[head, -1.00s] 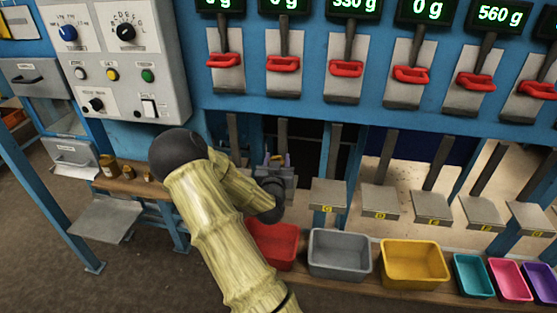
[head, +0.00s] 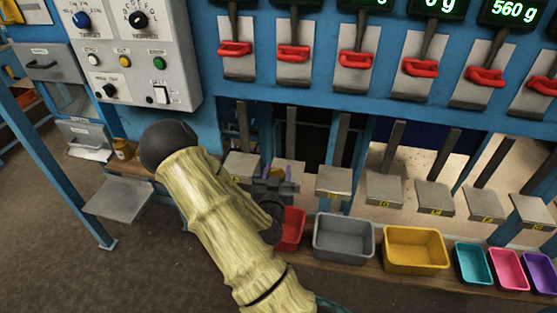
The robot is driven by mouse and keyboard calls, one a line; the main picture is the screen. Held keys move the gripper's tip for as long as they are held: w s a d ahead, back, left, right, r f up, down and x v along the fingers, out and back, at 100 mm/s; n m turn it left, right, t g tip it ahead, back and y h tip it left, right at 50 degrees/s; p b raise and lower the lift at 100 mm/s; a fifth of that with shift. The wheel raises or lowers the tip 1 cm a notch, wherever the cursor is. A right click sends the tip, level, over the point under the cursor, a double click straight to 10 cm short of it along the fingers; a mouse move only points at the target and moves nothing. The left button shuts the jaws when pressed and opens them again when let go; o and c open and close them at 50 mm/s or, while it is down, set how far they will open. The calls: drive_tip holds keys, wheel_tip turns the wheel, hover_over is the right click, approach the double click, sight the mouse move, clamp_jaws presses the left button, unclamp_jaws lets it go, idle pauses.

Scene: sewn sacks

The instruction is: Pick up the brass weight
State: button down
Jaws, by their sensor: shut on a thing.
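One brass weight (head: 122,150) stands upright on the wooden shelf at the left, under the control box. The part of the shelf to its right is hidden behind my arm. My gripper (head: 268,172) is at the middle of the view, well right of that weight, by the small weighing plates and above the red bin. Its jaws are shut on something. The held thing is too small and covered to make out; only small purple bits show at the jaws.
Grey weighing plates (head: 385,189) stick out in a row below red-handled levers (head: 356,59). Red (head: 292,229), grey (head: 343,238) and yellow (head: 415,250) bins stand below, with smaller bins at the right. A bare grey plate (head: 118,200) juts out at the left.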

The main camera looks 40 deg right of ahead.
drive_tip(key=shift+s+a+r+p, duration=0.35)
drive_tip(key=shift+s+a+p, duration=0.5)
drive_tip(key=shift+p, duration=1.65)
drive_tip(key=shift+f+p+v, duration=0.1)
drive_tip(key=shift+p+v, duration=0.4)
drive_tip(key=shift+v, duration=0.2)
drive_tip(key=shift+f+p+v, duration=0.15)
drive_tip(key=shift+p+v, duration=0.3)
drive_tip(key=shift+v, duration=0.25)
drive_tip(key=shift+w+a, duration=0.15)
drive_tip(key=shift+a, duration=0.05)
drive_tip(key=w+a+f+n+t+y, duration=0.1)
drive_tip(key=w+a+f+n+y, duration=0.2)
drive_tip(key=a, duration=0.3)
drive_tip(key=w+a+f+n+t+y, duration=0.2)
drive_tip(key=w+a+n+y, duration=0.1)
drive_tip(key=w+a+y, duration=0.1)
drive_tip(key=w+a+f+n+t+y, duration=0.2)
drive_tip(key=a+y, duration=0.3)
drive_tip(key=a, duration=0.4)
drive_tip(key=shift+w+f+n+y, duration=0.3)
drive_tip(key=shift+w+f+n, duration=0.1)
drive_tip(key=shift+w+f, duration=0.5)
drive_tip(key=shift+a, duration=0.1)
